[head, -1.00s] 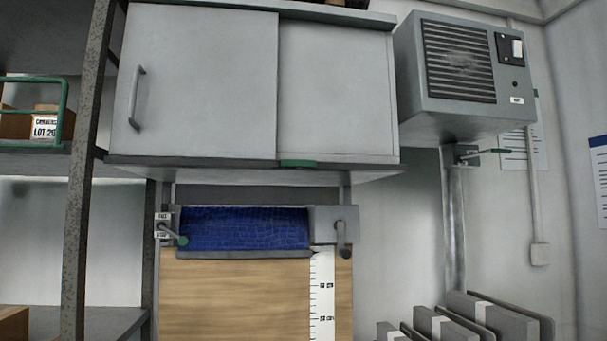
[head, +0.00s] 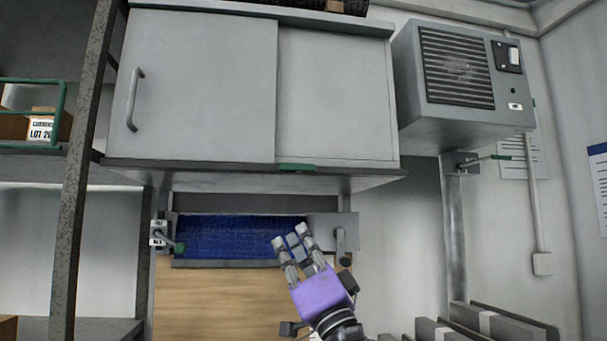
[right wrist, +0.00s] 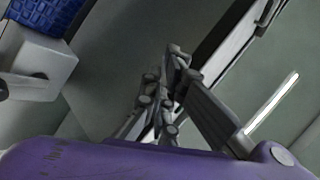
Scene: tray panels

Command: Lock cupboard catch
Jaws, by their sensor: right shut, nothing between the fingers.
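The grey wall cupboard (head: 200,85) has two sliding doors, the left one overlapping the right. The left door is shut up to the middle and has a bar handle (head: 134,100). A small green catch (head: 297,167) sits on the cupboard's bottom front edge, just right of where the doors meet. My right gripper (head: 290,238) is below the catch and apart from it, in front of the blue panel, pointing up. It is shut and empty. It also shows in the right wrist view (right wrist: 165,95), where I cannot make out the catch. My left gripper is not in view.
A blue panel (head: 220,238) with a grey box (head: 335,232) and knob is below the cupboard. A grey vented unit (head: 455,75) hangs at right, with a green-handled lever (head: 485,160) below it. A shelf post (head: 83,150) stands at left.

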